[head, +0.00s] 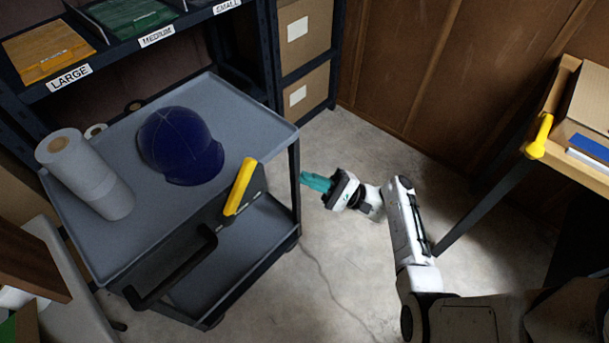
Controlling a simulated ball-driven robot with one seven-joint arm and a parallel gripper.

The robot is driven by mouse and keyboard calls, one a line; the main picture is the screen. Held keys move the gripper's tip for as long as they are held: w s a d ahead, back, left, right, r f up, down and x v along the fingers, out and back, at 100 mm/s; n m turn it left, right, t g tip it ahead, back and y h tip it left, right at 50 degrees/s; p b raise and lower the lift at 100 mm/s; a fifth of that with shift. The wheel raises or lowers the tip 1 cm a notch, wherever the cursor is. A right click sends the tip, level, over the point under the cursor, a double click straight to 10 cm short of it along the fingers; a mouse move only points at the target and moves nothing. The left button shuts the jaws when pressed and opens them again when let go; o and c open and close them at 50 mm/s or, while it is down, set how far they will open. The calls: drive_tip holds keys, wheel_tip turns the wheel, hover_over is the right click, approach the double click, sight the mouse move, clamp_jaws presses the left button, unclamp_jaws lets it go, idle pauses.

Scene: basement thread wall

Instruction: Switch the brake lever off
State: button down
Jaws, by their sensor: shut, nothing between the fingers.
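The yellow brake lever (241,187) is on the near right corner of a grey utility cart (232,104), mounted on a dark plate beside the black push handle (180,272). It tilts, with its upper end to the right. My gripper (306,181) has teal fingers, shut and empty. It is in the air to the right of the cart, close to the cart's right leg in the picture and apart from the lever. Its fingers point left toward the cart.
A blue cap (181,146) and a white roll (85,173) are on the cart's top. A shelf with labelled bins (45,50) stands behind. A table with a yellow clamp-like part (538,137) is at right. The floor between is otherwise clear.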

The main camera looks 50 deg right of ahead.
sight(253, 165)
drive_tip(key=w+a+r+p, duration=0.2)
drive_tip(key=w+a+r, duration=0.3)
drive_tip(key=a+r, duration=0.1)
drive_tip(key=shift+w+a+p, duration=0.2)
drive_tip(key=shift+a+p, duration=0.2)
drive_tip(key=shift+a, duration=0.25)
drive_tip(key=shift+r, duration=0.2)
drive_tip(key=shift+a+r+n+g+y+p, duration=0.15)
drive_tip(key=shift+a+r+n+g+p, duration=0.3)
drive_tip(key=shift+r+n+p, duration=0.25)
drive_tip(key=shift+a+r+n+g+y+p, duration=0.15)
drive_tip(key=shift+a+r+n+g+p, duration=0.25)
drive_tip(key=shift+p, duration=0.35)
drive_tip(key=a+r+n+g+p, duration=0.1)
drive_tip(key=a+n+p, duration=0.1)
drive_tip(key=a+r+n+g+h+p, duration=0.1)
drive_tip(key=a+r+n+g+p, duration=0.1)
drive_tip(key=p, duration=0.1)
drive_tip(key=shift+a+r+p, duration=0.2)
drive_tip(key=shift+r+p, duration=0.05)
drive_tip(key=shift+p, duration=0.1)
drive_tip(key=shift+a+r+n+g+h+p, duration=0.15)
drive_tip(key=shift+a+n+g+h+p, duration=0.55)
drive_tip(key=shift+a+n+p, duration=0.45)
drive_tip(key=shift+a, duration=0.2)
